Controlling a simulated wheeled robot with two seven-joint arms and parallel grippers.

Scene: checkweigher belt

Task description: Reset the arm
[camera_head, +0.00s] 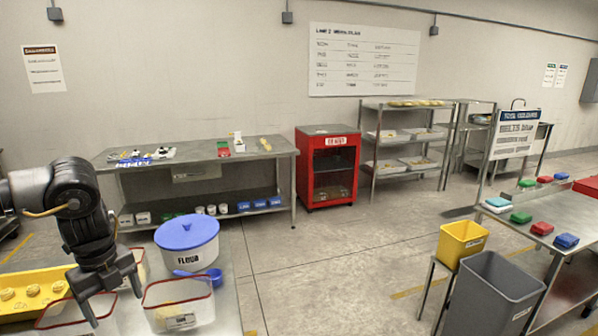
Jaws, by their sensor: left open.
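My left arm comes in from the left edge, and its dark left gripper (113,297) points down at the lower left. Its fingers are apart, with nothing visible between them. It hangs above the metal table, over white bins with red rims. One red-rimmed bin (180,305) is just right of the gripper, and another bin (60,318) is partly hidden behind the fingers. I cannot tell whether the fingers touch any bin. My right gripper is not in view.
A flour tub (187,258) with a blue lid and a blue scoop (212,277) stand near the gripper. A yellow tray (30,290) is at left. A yellow bin (461,240) and grey bin (492,290) stand at right beside a table with coloured packs. The middle floor is clear.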

